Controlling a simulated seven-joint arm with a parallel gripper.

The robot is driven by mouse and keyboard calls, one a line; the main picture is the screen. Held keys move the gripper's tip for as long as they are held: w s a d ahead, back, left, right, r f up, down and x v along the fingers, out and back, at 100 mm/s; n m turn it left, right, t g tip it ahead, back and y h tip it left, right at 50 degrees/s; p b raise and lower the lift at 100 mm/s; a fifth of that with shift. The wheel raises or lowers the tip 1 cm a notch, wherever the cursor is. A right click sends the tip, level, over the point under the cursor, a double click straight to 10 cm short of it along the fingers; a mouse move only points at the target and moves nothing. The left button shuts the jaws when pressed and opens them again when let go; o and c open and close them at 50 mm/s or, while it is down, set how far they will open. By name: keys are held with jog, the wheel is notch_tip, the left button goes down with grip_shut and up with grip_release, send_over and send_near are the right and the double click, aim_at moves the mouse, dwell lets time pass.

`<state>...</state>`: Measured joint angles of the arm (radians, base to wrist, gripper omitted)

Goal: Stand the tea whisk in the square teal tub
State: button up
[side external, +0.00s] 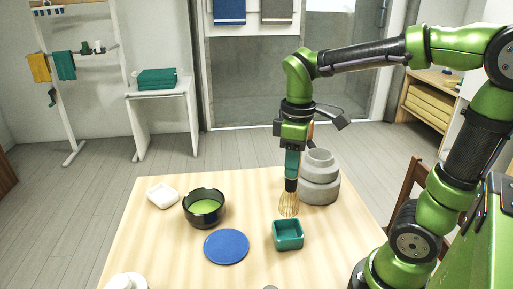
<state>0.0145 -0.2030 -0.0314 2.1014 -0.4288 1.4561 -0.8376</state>
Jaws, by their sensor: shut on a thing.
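The tea whisk (289,206) is a pale golden, bulb-shaped bundle of thin tines. It hangs upright, tines down, below my gripper (291,184), which points straight down and is shut on its upper end. The fingers hide the top of the whisk. The square teal tub (289,244) sits on the table, just in front of the whisk in the side view. The whisk's lower end appears slightly above the tub's far rim in the picture. I cannot tell how high the tines are above the table.
Grey stacked round vessels (319,190) stand close to the right of the whisk. A blue round mat (227,247), a black bowl with green contents (204,207) and a small white dish (163,196) are to the left. The wooden table (250,190) is clear between them.

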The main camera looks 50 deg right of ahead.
aim_at(291, 193)
notch_tip(291, 193, down, 9)
jog(key=shift+s+r, duration=0.1)
jog(key=shift+r, duration=0.1)
jog(key=shift+f, duration=0.1)
jog(key=o, duration=1)
jog(key=shift+o, duration=0.2)
notch_tip(291, 193, up, 12)
jog(key=shift+f, duration=0.15)
jog(key=shift+r, duration=0.2)
jog(key=s+a+m+t, duration=0.1)
jog(key=m+t, duration=0.1)
jog(key=s+a+m+t+y, duration=0.1)
jog(key=a+m+t, duration=0.1)
jog(key=m, duration=0.1)
jog(key=s+a+f+m+t+y, duration=0.1)
jog(key=m+t, duration=0.2)
jog(key=shift+s+a, duration=0.1)
jog(key=shift+a, duration=0.25)
